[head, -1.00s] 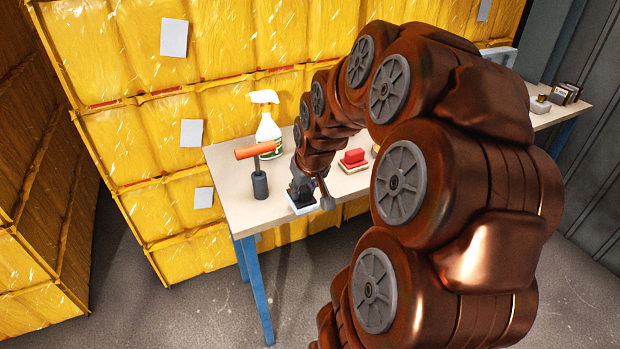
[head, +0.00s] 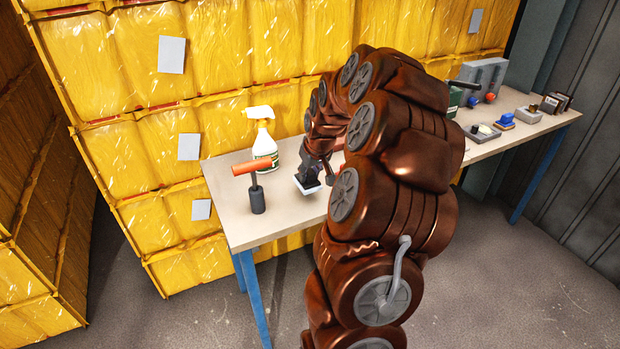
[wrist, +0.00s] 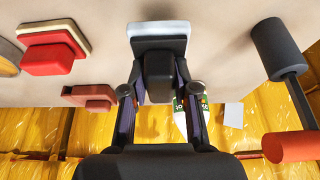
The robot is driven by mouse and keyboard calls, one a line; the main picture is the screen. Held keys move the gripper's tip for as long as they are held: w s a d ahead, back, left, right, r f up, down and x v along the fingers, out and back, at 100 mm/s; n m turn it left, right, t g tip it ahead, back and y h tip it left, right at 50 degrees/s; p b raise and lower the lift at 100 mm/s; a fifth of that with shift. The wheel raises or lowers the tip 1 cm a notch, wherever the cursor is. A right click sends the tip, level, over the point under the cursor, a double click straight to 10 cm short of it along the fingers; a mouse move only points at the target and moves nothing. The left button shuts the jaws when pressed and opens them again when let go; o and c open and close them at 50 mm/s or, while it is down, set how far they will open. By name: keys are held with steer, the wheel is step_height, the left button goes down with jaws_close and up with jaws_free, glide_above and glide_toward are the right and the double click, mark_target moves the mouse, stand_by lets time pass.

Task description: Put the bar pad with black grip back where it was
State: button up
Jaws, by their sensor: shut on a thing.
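The bar pad with black grip has a flat white pad (head: 307,186) and a block-shaped black grip (wrist: 159,75). My gripper (wrist: 160,88) is shut on the black grip, with a finger on each side. In the head view my gripper (head: 312,174) holds the pad over the left part of the table. I cannot tell whether the pad touches the tabletop.
On the table (head: 226,193), an orange-and-black tool (head: 257,195) stands left of the pad and a white spray bottle (head: 264,148) behind it. Red blocks (wrist: 47,60) (wrist: 90,94) show in the wrist view. Several items, including a blue-topped one (head: 505,121), stand far right.

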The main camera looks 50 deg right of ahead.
mark_target(310, 180)
steer(key=shift+w+d+f, duration=0.1)
steer(key=shift+w+d, duration=0.25)
steer(key=shift+d, duration=0.25)
steer(key=shift+f+p, duration=0.55)
steer(key=shift+f, duration=1.15)
steer(key=shift+f, duration=0.15)
steer(key=o, duration=1)
